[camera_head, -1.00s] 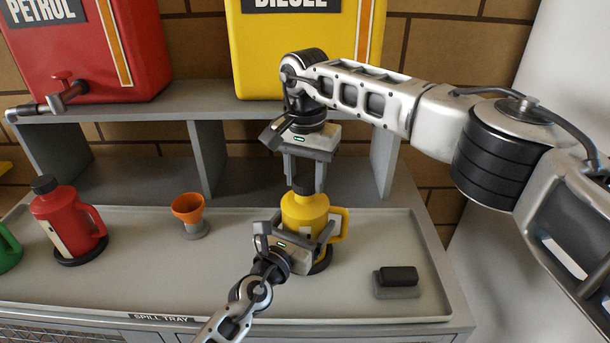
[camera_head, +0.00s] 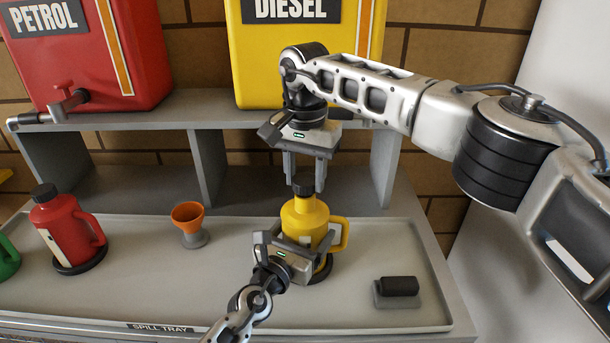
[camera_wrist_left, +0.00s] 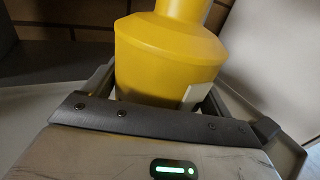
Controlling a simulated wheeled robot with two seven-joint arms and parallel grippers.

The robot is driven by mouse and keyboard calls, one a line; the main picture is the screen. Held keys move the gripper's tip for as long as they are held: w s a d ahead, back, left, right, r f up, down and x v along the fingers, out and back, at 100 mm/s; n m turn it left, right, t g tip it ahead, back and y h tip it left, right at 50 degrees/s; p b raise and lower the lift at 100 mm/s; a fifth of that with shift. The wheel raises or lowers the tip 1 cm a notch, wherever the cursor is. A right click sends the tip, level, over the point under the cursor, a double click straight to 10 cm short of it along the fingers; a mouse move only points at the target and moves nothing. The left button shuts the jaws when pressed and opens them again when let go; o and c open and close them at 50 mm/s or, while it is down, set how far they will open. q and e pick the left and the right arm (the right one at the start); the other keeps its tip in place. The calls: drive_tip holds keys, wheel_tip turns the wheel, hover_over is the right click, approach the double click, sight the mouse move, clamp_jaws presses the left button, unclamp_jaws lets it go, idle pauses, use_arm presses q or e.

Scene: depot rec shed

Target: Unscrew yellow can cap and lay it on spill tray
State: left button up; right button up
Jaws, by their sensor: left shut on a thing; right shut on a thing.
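The yellow can (camera_head: 300,218) stands upright on a dark round base in the spill tray (camera_head: 120,262); its handle is on the right. My left gripper (camera_head: 300,242) is shut around its lower body from the front. The can also fills the upper middle of the left wrist view (camera_wrist_left: 168,60), between the fingers (camera_wrist_left: 155,105). My right gripper (camera_head: 305,183) points down from above, its fingers shut on the black cap (camera_head: 304,185). The cap is right at the can's neck; whether any thread still holds it, I cannot tell.
A red can (camera_head: 66,228) with a black cap and an orange funnel (camera_head: 188,216) stand to the left. A green can (camera_head: 6,258) is at the left edge. A dark block on a grey base (camera_head: 398,287) lies at right. Bare tray lies between. A shelf (camera_head: 190,112) carries two tanks behind.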

sight(305, 179)
wheel_tip(305, 179, up, 4)
drive_tip(key=shift+f, duration=0.2)
use_arm(q)
drive_tip(key=o, duration=1.8)
drive_tip(key=shift+c, duration=0.2)
drive_tip(key=shift+s, duration=0.1)
